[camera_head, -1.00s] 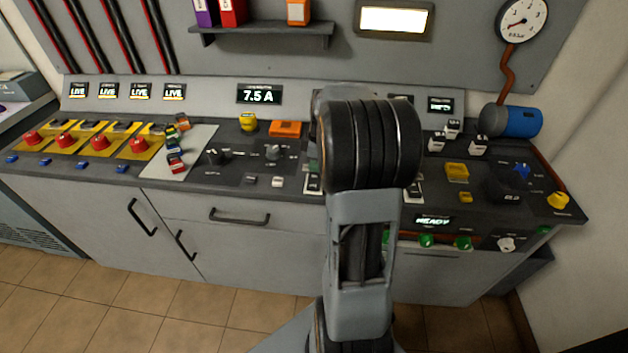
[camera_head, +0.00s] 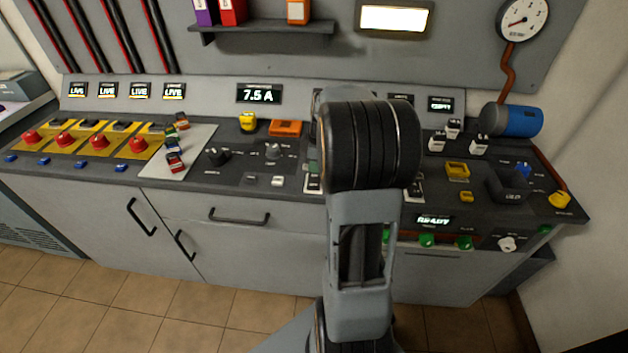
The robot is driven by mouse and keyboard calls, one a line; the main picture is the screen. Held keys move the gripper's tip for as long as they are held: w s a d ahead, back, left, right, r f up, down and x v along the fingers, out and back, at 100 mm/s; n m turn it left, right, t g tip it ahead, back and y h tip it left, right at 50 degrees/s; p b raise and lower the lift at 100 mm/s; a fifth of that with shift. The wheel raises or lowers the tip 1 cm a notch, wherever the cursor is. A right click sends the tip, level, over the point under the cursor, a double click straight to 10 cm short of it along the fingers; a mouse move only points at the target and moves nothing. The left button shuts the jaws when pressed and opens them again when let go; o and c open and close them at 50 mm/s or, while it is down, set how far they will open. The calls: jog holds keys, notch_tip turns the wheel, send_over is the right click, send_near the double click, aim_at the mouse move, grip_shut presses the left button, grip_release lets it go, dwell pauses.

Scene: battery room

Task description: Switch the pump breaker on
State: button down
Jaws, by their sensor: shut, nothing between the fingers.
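I cannot read which switch is the pump breaker. Several small white switch blocks (camera_head: 453,128) stand on the right part of the console, left of the blue motor-like cylinder (camera_head: 523,120). White-framed switches show on both sides of my arm, one at the left (camera_head: 314,183) and one at the right (camera_head: 414,188), each partly covered. My arm rises through the middle of the view and hides the console behind it. My gripper does not show; its fingers are hidden or out of view.
Red mushroom buttons (camera_head: 99,142) sit on yellow plates at the left. The console (camera_head: 232,190) also carries a yellow block (camera_head: 247,121), an orange block (camera_head: 286,128) and green buttons (camera_head: 427,240) on its front. A shelf (camera_head: 265,30) and a round gauge (camera_head: 522,20) are above.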

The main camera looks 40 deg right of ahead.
aim_at(315, 175)
jog(key=shift+f+b, duration=0.55)
jog(key=shift+f, duration=0.3)
jog(key=shift+r, duration=0.1)
jog(key=shift+r+p, duration=2.7)
jog(key=shift+r, duration=0.8)
